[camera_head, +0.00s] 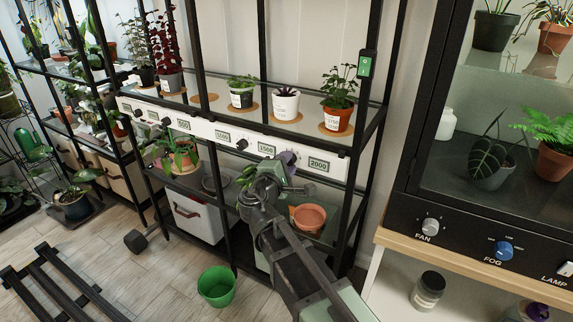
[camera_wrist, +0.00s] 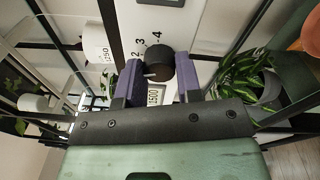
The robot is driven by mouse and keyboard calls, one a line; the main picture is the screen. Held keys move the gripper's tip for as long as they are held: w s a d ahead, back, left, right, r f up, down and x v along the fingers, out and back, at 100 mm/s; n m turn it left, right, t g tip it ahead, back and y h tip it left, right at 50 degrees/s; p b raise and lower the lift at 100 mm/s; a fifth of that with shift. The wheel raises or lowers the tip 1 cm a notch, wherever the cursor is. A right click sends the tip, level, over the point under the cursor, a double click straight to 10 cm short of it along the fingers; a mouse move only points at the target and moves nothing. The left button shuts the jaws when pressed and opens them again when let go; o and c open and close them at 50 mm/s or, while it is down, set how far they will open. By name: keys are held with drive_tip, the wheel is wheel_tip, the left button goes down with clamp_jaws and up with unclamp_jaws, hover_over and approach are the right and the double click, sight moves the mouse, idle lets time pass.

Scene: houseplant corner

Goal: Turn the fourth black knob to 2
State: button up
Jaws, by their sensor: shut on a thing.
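A white strip (camera_head: 205,129) with several black knobs and green number labels runs along the front of the plant shelf. A white mark shows low on the knob's left side. Dial numbers 2, 3 and 4 (camera_wrist: 156,36) show around its rim. Another black knob (camera_head: 241,144) stands free to the left.
Potted plants stand on the shelf above the strip, including a terracotta pot (camera_head: 337,119). An empty terracotta pot (camera_head: 309,217) is below my gripper. Black shelf posts stand nearby. A green bucket (camera_head: 217,286) is on the floor. A cabinet with a FAN knob (camera_head: 430,226) is at right.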

drive_tip(key=shift+m, duration=1.6)
drive_tip(key=o, duration=0.9)
drive_tip(key=shift+o, duration=0.2)
drive_tip(key=v, duration=1)
drive_tip(key=shift+s+a+b, duration=0.25)
drive_tip(key=shift+s+b, duration=0.1)
drive_tip(key=shift+b, duration=0.05)
